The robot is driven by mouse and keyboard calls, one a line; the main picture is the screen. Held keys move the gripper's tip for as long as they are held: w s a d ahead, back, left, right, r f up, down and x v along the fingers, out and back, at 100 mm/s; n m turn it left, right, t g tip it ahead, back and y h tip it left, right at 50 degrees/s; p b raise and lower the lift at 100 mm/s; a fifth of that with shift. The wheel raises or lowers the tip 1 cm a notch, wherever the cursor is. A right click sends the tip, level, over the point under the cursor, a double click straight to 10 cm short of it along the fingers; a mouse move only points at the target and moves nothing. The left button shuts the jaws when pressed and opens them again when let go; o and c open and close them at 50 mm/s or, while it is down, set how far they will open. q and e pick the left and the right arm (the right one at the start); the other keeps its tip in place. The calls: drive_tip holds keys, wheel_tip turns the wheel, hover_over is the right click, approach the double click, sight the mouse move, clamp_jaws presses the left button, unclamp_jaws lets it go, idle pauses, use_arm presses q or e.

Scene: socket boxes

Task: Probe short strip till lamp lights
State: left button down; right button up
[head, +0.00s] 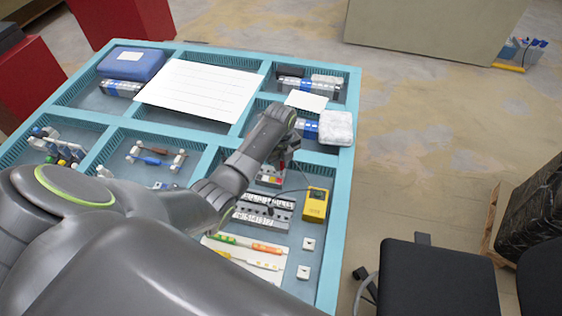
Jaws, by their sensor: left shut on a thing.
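My left gripper (287,152) hangs over the right part of the blue compartment tray. It is shut on what looks like a small dark probe with a bit of red, mostly hidden by the gripper. A short strip (269,181) with coloured parts lies just below the gripper; I cannot tell whether the probe touches it. A yellow tester box (314,206) lies to the right, with a thin black lead running from it. Any lamp on it is too small to tell lit or unlit. My right gripper is out of view.
The tray (344,140) has raised dividers. A longer grey and white strip (262,215) lies below the short one. A white board (272,262) with coloured tools and small white switches (308,243) lie near the front. A white block (336,127) sits at the right edge.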

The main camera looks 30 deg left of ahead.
use_arm(q)
drive_tip(key=shift+f+b, duration=0.55)
drive_tip(key=shift+f, duration=0.4)
idle(0.4)
drive_tip(key=c, duration=1.3)
unclamp_jaws()
